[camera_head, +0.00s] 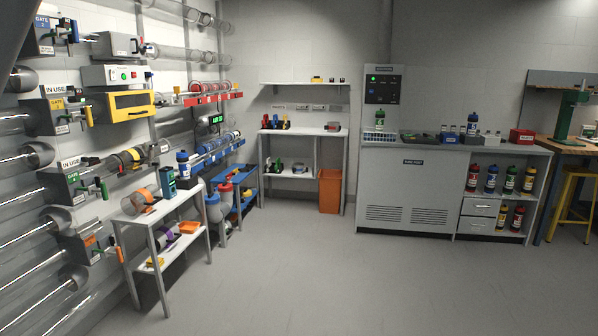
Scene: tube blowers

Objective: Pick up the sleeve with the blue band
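On the blue wall rack (222,154) at the left lie clear cylindrical pieces that look like sleeves with blue bands (213,145); they are small, and I cannot tell them apart. A clear sleeve with an orange band (138,201) lies on top of the small white shelf unit at the left front. A sleeve with a purple band (165,237) lies on its lower shelf. Neither of my grippers is in view.
Clear pipes and valve blocks cover the left wall. A blue cart (235,176) stands behind the white shelf unit (160,213). An orange bin (330,191) stands at the back wall. A grey cabinet (405,190) with bottles is at the back right. The floor (350,280) is clear.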

